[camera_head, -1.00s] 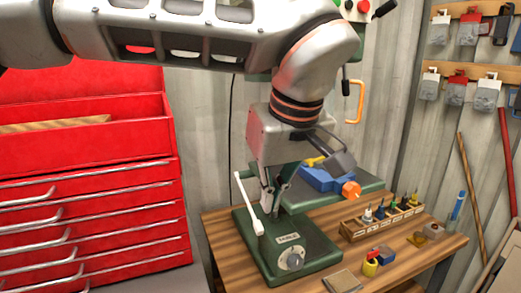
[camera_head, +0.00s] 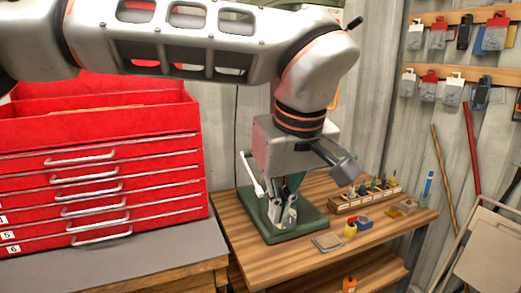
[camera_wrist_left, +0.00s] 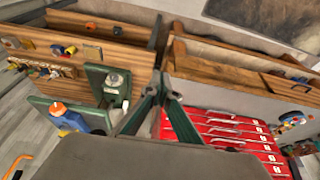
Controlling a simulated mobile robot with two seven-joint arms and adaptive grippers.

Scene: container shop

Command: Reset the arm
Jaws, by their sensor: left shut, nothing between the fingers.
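My left arm crosses the top of the head view from the left. Its gripper (camera_head: 281,222) points down in front of the green machine base (camera_head: 300,230) on the wooden workbench. The fingers are together and hold nothing. In the wrist view the fingertips (camera_wrist_left: 158,84) also meet, with the green machine (camera_wrist_left: 113,80) beside them. Whether the fingers touch the machine cannot be told. My right gripper is in neither view.
A red tool chest (camera_head: 100,170) stands at the left on a grey-topped bench (camera_head: 150,262). The workbench (camera_head: 375,238) carries a bit rack (camera_head: 350,203). The wrist view shows a blue vise (camera_wrist_left: 70,121). A folded chair (camera_head: 490,245) stands at the right.

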